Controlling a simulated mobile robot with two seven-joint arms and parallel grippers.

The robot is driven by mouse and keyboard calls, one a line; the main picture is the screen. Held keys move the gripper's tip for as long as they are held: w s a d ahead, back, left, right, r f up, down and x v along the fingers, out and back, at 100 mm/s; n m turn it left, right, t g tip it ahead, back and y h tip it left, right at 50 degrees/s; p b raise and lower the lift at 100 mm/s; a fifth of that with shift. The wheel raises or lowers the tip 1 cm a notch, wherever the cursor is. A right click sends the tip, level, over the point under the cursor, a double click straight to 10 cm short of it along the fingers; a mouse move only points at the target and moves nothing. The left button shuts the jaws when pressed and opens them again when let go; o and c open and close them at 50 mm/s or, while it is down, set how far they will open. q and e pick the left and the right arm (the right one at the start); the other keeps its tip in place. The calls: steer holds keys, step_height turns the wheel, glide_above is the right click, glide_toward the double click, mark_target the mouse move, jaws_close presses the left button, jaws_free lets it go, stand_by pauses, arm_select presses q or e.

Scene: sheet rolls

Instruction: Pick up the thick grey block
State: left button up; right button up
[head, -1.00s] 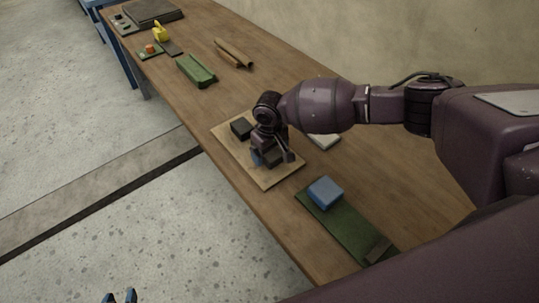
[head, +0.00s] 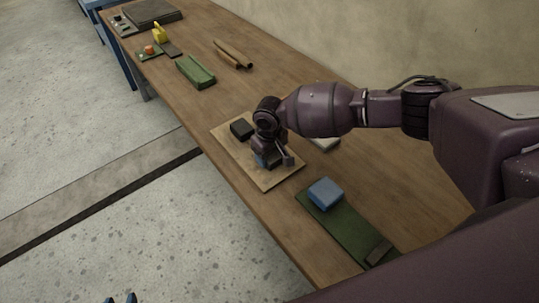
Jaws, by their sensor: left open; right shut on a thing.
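A tan board (head: 228,144) lies on the wooden table. A dark grey block (head: 241,128) sits on its upper left part, apart from my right gripper. My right gripper (head: 266,162) is low over the middle of the board, shut on a dark grey block that is mostly hidden by the fingers and wrist. I cannot tell from this view which of the two blocks is thicker, nor whether the held one touches the board. My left gripper (head: 121,299) shows only its fingertips at the bottom edge, open, over the floor.
A green mat (head: 349,232) with a blue block (head: 325,193) and a small brownish block (head: 379,250) lies nearer. A pale flat item (head: 326,144) is partly behind my arm. A green trough (head: 196,73) and brown rolls (head: 233,54) lie farther off.

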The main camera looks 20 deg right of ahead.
step_height(320, 180, up, 19)
steer(key=p, duration=0.3)
arm_select(q)
steer(key=r, duration=0.2)
steer(key=w+r, duration=0.1)
steer(key=r, duration=0.1)
steer(key=shift+w, duration=0.15)
arm_select(e)
steer(key=s+d+r+m, duration=0.3)
steer(key=s+m, duration=0.1)
steer(key=s, duration=0.6)
steer(key=shift+d, duration=0.35)
arm_select(q)
steer(key=shift+a, duration=0.15)
arm_select(e)
steer(key=shift+a, duration=0.15)
